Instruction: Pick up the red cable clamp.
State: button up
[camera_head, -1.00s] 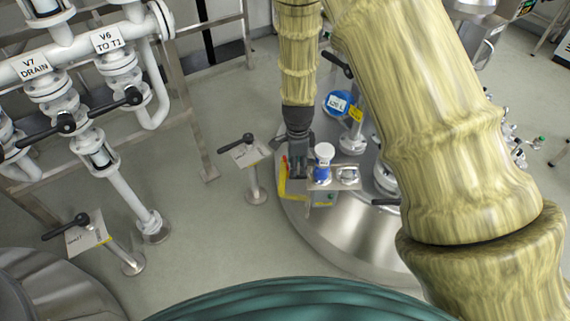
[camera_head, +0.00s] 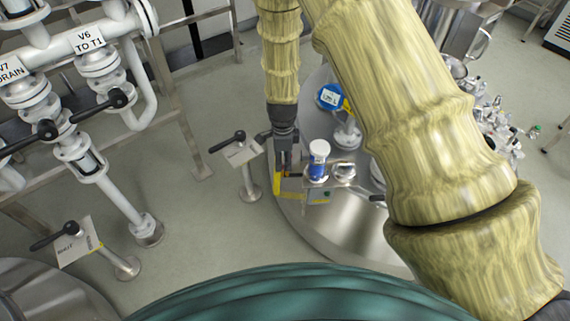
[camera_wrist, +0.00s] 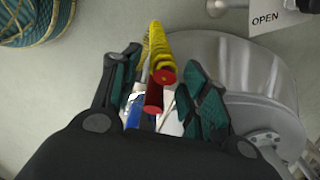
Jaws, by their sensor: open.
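My gripper (camera_head: 287,162) points down over the small ledge beside the large metal vessel. In the wrist view my gripper (camera_wrist: 160,72) is open, with one finger on each side of a red piece (camera_wrist: 153,97) and a yellow ribbed piece with a round red end (camera_wrist: 165,76). I cannot tell which red part is the cable clamp, nor whether a finger touches either. In the head view the gripper hides the red parts. Only a yellow piece (camera_head: 279,187) shows below it.
A white-and-blue container (camera_head: 318,160) stands close to the right of my gripper. The shiny vessel (camera_head: 340,228) curves below. A valve handle on a signed post (camera_head: 240,153) stands to the left.

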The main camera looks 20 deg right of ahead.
jog(key=shift+d+f, duration=0.15)
jog(key=shift+f, duration=1.15)
jog(key=shift+d+f, duration=0.1)
jog(key=shift+f, duration=1.15)
jog(key=shift+c, duration=0.2)
grip_shut()
